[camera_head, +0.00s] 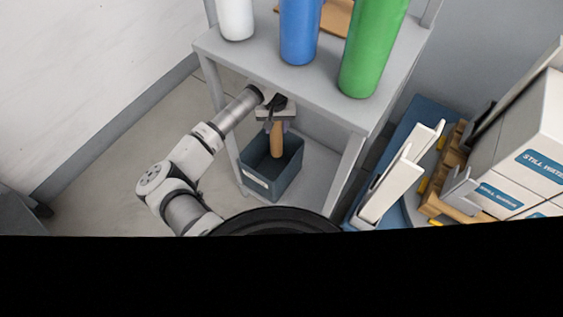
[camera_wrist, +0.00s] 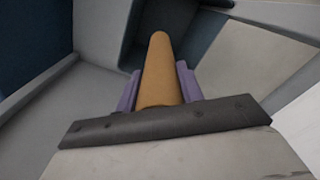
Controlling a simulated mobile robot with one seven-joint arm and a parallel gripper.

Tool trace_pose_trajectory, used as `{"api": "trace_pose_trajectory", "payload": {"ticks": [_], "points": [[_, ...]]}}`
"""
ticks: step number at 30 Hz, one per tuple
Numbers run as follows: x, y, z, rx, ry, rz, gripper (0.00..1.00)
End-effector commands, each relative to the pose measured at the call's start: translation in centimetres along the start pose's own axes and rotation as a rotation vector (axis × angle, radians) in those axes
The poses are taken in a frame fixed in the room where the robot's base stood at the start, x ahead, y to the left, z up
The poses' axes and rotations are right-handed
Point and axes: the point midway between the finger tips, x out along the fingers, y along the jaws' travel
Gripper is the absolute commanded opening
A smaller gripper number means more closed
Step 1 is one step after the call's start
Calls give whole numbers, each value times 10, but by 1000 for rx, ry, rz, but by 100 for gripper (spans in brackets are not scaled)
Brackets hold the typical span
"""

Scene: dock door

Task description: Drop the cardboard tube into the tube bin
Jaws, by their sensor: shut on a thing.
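The cardboard tube (camera_head: 277,140) is brown and hangs roughly upright below my gripper (camera_head: 276,124) in the head view. My gripper is shut on the tube, with a purple finger on each side of it in the wrist view (camera_wrist: 158,92). The tube (camera_wrist: 160,65) points away from the wrist camera there. The tube bin (camera_head: 262,184) is a blue-grey open box with a pale label on its front, on the lower shelf. In the head view the tube's lower end overlaps the bin's opening. How deep it reaches is hard to tell.
The grey rack's upper shelf (camera_head: 322,94) is just above my gripper and carries white, blue (camera_head: 300,30) and green (camera_head: 372,45) cylinders. A rack leg (camera_head: 346,180) stands right of the bin. White boxes (camera_head: 530,145) are stacked at the right. Floor at left (camera_head: 110,165) is clear.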

Motion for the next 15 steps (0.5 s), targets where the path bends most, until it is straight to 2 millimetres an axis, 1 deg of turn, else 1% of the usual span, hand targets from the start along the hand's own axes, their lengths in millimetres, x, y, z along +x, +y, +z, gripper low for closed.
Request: {"api": "trace_pose_trajectory", "payload": {"ticks": [5,10,15], "points": [[18,0,1,-3,-1,3,3],[39,0,1,-3,-1,2,3],[54,0,0,-2,0,2,3]]}}
